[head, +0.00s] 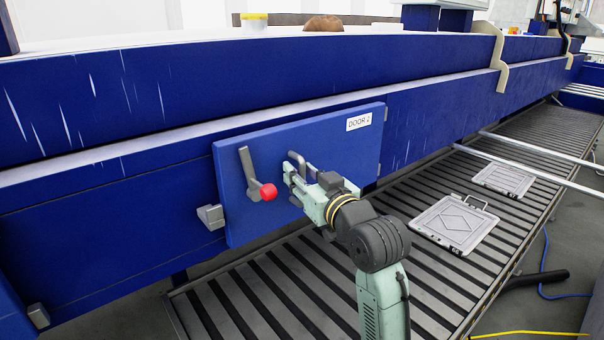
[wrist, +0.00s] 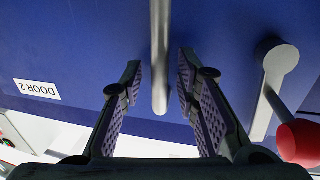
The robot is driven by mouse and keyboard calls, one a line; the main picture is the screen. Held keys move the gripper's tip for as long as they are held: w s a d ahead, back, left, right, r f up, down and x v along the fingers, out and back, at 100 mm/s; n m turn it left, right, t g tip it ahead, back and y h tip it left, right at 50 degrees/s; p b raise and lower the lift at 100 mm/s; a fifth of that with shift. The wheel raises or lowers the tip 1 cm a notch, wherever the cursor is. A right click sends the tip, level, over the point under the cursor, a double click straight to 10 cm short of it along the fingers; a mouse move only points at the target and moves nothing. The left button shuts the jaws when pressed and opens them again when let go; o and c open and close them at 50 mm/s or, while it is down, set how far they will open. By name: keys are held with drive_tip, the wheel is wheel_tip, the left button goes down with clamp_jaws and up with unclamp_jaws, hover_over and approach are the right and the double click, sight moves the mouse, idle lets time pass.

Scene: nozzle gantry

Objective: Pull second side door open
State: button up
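The second side door (head: 330,140) is a blue panel labelled DOOR 2 (head: 358,121), on the long blue side of the gantry. Its left edge stands a little proud of the wall; I cannot tell whether it is ajar. A grey lever with a red knob (head: 268,191) is on its left part; the knob also shows in the wrist view (wrist: 298,142). A grey bar handle (wrist: 160,60) is right of the lever in the head view. My gripper (head: 293,176) is at this handle. In the wrist view its fingers are open on either side of the bar, with gaps visible.
A grey catch (head: 211,216) sits on the wall by the door's left edge. A slatted floor grating (head: 270,295) runs below, with a grey plate (head: 455,223) lying on it at right. Cables and a black tube (head: 535,280) lie at lower right.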

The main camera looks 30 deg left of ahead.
clamp_jaws()
idle(0.6)
